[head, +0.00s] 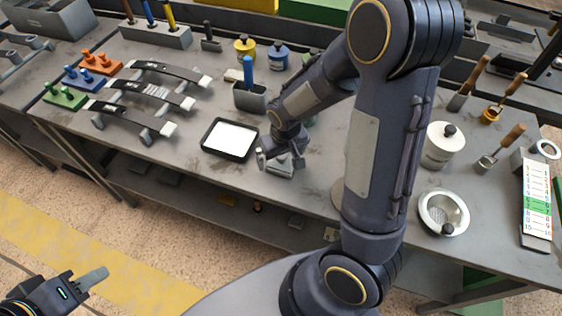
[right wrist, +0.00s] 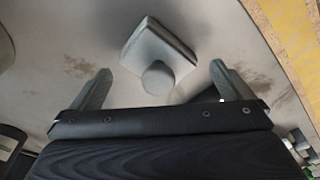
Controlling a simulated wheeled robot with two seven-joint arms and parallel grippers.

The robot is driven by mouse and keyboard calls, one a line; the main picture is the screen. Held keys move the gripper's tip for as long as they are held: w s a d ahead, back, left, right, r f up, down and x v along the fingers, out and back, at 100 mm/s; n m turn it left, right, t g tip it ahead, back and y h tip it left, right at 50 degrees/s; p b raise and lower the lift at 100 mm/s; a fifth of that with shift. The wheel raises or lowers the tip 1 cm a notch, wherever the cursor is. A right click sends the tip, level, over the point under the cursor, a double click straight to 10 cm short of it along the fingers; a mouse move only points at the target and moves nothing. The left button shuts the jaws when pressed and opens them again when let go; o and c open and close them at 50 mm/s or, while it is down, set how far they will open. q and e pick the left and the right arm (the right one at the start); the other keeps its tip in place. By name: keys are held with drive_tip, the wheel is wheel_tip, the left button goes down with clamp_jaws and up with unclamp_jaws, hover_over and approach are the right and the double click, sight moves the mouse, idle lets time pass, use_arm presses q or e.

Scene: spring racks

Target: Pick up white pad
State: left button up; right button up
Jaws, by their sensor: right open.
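In the right wrist view a pale grey-white square pad with a round knob (right wrist: 158,48) lies on the table, between and just beyond the fingertips of my right gripper (right wrist: 162,80). The fingers are apart and nothing is held. In the head view my right gripper (head: 280,160) is low over the table's front part, and the pad is mostly hidden by it. A black tray with a white surface (head: 230,138) lies just left of this gripper. My left gripper (head: 88,280) is at the bottom left, away from the table; its opening is unclear.
Black-strapped racks (head: 150,92) and coloured peg blocks (head: 82,76) stand at the left. A grey cup with a blue handle (head: 250,96) is behind the tray. A white lidded jar (head: 442,145), a metal bowl (head: 443,213) and a number card (head: 537,200) are at the right.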

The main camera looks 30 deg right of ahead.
wheel_tip(320, 180, down, 3)
drive_tip(key=shift+w+d+r, duration=0.15)
drive_tip(key=c, duration=1)
drive_tip(key=shift+r, duration=0.1)
drive_tip(key=shift+w+r, duration=0.1)
drive_tip(key=shift+r, duration=0.45)
drive_tip(key=w+a+r+b, duration=0.1)
drive_tip(key=a+r, duration=0.3)
drive_tip(key=w+a+r, duration=0.2)
drive_tip(key=a+r, duration=0.2)
drive_tip(key=a, duration=0.1)
drive_tip(key=w+a+r+b, duration=0.1)
drive_tip(key=a+r, duration=0.2)
drive_tip(key=a, duration=0.1)
drive_tip(key=shift+w+a+r+b, duration=0.15)
drive_tip(key=shift+w+r+b, duration=0.15)
drive_tip(key=shift+r, duration=0.1)
